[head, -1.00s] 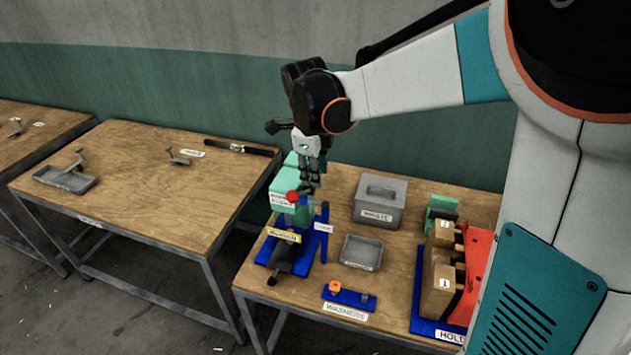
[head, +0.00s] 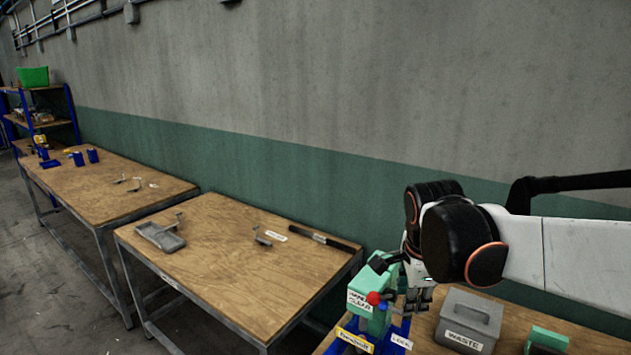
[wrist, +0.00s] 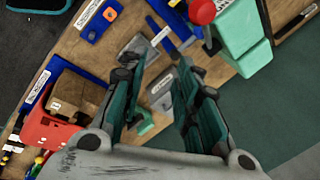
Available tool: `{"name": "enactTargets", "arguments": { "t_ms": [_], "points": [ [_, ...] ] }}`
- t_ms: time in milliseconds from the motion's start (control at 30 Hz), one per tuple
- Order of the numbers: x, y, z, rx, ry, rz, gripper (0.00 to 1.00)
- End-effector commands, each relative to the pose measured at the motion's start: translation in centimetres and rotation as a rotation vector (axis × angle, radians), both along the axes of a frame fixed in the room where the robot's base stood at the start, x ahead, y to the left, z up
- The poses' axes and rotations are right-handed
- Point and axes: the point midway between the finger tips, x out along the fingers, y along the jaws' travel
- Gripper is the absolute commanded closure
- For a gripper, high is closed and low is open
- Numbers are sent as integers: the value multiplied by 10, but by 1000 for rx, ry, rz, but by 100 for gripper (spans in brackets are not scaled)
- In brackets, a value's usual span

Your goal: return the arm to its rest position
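My gripper (head: 420,298) hangs just right of the green and blue press (head: 362,296) in the head view, close to its red knob (head: 374,298). In the wrist view my gripper (wrist: 158,75) has its two fingers spread apart with nothing between them. The press's red knob (wrist: 202,12) and green body (wrist: 240,38) show there beyond the right finger. Whether a finger touches the press is unclear. My arm reaches in from the right of the head view, and its lower part is out of frame.
The grey waste box (head: 468,322) stands right of my gripper, with a green block (head: 547,340) beyond it. A neighbouring table (head: 220,255) holds a grey tray (head: 160,236) and a dark bar (head: 336,243). A wall (head: 400,110) runs behind. The wrist view shows a red holder (wrist: 50,132).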

Motion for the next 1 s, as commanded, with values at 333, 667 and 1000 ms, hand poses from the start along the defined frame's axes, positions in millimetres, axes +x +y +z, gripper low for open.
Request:
{"name": "enactTargets", "arguments": {
  "t_ms": [333, 667, 1000],
  "points": [
    [-86, -1, -49, -226, -109, 711, 71],
    [-148, 1, -109, -528, -188, 1286, 71],
    [-162, 1, -125, -646, -201, 1462, 71]
  ]
}}
